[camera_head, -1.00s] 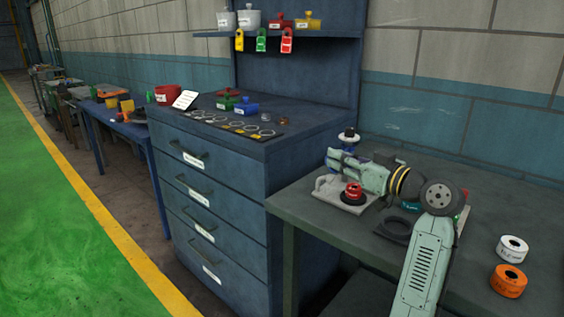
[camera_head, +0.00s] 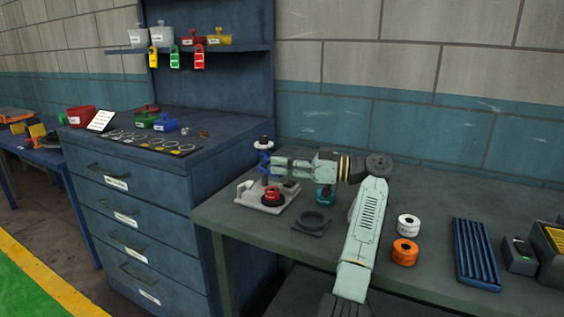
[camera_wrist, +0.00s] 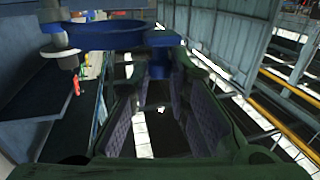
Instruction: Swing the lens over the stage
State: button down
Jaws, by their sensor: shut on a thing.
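A pale base plate (camera_head: 250,196) sits at the left of the green-grey bench, with a red round piece (camera_head: 271,193) on it. A post at its back carries a white disc with a dark knob (camera_head: 263,143) and a blue part (camera_head: 264,163), which looks like the lens holder. In the wrist view a blue ring (camera_wrist: 105,36) with a blue block (camera_wrist: 160,60) shows at the top, by the jaws. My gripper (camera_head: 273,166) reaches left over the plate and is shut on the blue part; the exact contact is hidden. I cannot tell which surface is the stage.
A dark ring on a flat base (camera_head: 311,222) lies right of the plate. A white roll (camera_head: 408,225), an orange roll (camera_head: 404,251) and a blue ribbed tray (camera_head: 476,254) stand further right. A blue drawer cabinet (camera_head: 130,215) stands to the left. The bench front is clear.

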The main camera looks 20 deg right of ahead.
jog(key=shift+d+g, duration=0.1)
jog(key=shift+g, duration=0.2)
jog(key=c, duration=1.5)
grip_release()
notch_tip(320, 180, up, 10)
